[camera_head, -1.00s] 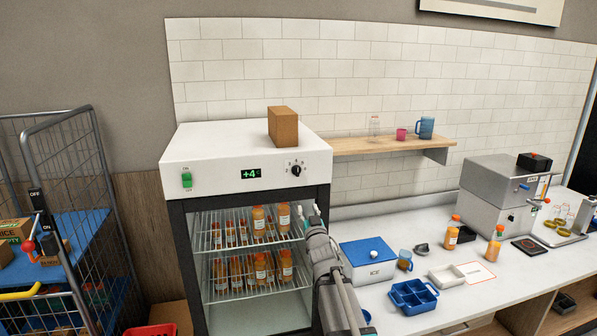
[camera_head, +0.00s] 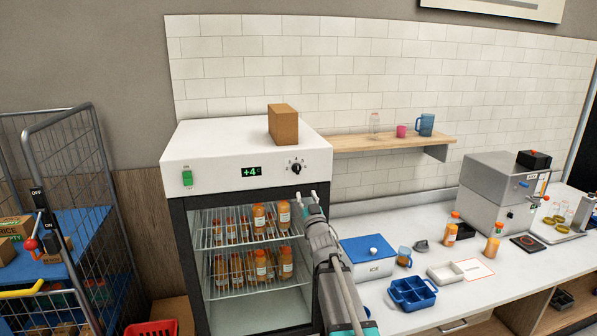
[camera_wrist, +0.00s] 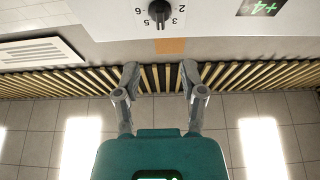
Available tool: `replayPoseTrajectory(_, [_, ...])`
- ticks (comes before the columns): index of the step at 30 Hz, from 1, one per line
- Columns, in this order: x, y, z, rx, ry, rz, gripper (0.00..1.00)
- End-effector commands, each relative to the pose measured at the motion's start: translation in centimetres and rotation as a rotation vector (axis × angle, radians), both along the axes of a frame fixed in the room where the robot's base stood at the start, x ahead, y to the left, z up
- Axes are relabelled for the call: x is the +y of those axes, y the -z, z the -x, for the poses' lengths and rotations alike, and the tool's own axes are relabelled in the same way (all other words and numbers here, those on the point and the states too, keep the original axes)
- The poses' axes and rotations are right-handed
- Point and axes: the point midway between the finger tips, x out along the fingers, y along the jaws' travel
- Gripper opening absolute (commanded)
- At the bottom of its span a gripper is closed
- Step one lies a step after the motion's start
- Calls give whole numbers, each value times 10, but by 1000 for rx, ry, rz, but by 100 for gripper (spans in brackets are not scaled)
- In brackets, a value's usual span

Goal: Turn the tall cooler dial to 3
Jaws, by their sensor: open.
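The tall cooler (camera_head: 225,150) stands left of the counter with a white top panel. Its round black dial (camera_head: 297,168) sits at the right of that panel, with numbers around it. The dial shows upside down at the top of the wrist view (camera_wrist: 159,12), where 2, 3, 5 and 6 are legible; I cannot tell which number it points to. My gripper (camera_head: 306,197) is open and empty, just below and slightly right of the dial in the head view. In the wrist view my gripper's (camera_wrist: 160,75) two fingers are spread apart, with the dial beyond them.
A green switch (camera_head: 187,178) and a +4 display (camera_head: 251,171) share the panel. A cardboard box (camera_head: 283,125) sits on the cooler. A wire cart (camera_head: 75,190) stands at left. The counter (camera_head: 395,325) at right holds an ice box (camera_head: 368,262) and bottles.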

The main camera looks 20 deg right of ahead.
Motion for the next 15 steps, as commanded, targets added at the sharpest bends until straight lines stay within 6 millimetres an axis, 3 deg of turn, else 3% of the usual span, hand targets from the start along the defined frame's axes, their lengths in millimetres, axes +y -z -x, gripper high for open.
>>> replayPoseTrajectory(15, [-4,-33,-75,1,0,0,53])
